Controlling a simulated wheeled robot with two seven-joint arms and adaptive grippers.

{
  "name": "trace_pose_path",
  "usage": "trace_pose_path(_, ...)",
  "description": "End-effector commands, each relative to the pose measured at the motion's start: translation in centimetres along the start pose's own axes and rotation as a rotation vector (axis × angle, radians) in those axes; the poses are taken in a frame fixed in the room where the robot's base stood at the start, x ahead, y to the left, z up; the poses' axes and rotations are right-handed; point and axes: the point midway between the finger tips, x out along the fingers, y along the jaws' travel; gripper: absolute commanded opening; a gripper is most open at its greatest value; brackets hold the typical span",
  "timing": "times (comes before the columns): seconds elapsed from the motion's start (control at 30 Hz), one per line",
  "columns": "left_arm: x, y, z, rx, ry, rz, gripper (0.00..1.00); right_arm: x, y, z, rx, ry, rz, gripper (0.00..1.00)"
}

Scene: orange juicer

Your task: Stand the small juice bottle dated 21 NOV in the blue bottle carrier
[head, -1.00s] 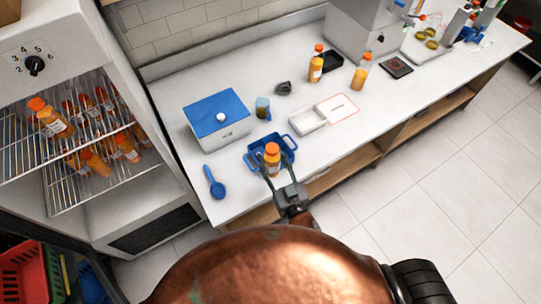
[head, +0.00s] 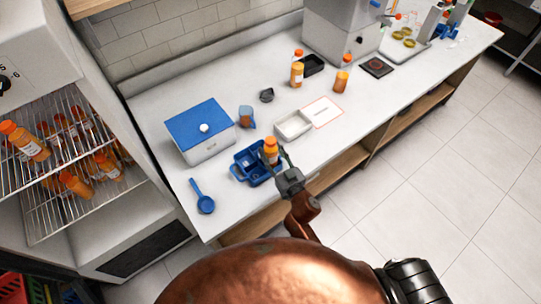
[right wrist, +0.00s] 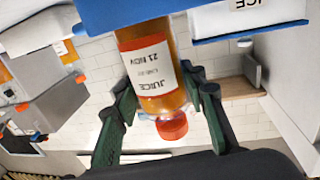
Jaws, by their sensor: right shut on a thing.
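The small juice bottle (head: 271,152), orange with an orange cap, is upright at the right end of the blue bottle carrier (head: 240,174). In the right wrist view, which is upside down, the bottle (right wrist: 152,65) has a label reading JUICE 21 NOV. Its base end is hidden behind the blue carrier wall (right wrist: 115,14), so I cannot tell whether it rests on the carrier floor. My right gripper (head: 281,160) is shut on the bottle, its green fingers (right wrist: 162,92) on either side near the shoulder. My left gripper is not in view.
More bottles stand at the back (head: 297,74) and in the fridge (head: 76,184).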

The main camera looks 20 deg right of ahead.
Motion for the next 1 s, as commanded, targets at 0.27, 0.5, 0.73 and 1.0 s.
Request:
trace_pose_path(0.27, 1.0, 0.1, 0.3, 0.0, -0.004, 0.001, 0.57, -0.1, -0.2, 2.5, 0.003, -0.001, -0.002, 0.05)
trace_pose_path(0.5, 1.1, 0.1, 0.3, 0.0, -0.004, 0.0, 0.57, -0.1, -0.2, 2.5, 0.003, -0.001, -0.002, 0.05)
trace_pose_path(0.73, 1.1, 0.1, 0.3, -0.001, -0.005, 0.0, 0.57, -0.1, -0.2, 2.8, 0.003, -0.003, -0.001, 0.5)
trace_pose_path(1.0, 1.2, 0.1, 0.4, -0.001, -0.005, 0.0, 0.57, -0.1, -0.2, 2.8, 0.003, -0.003, -0.001, 0.56)
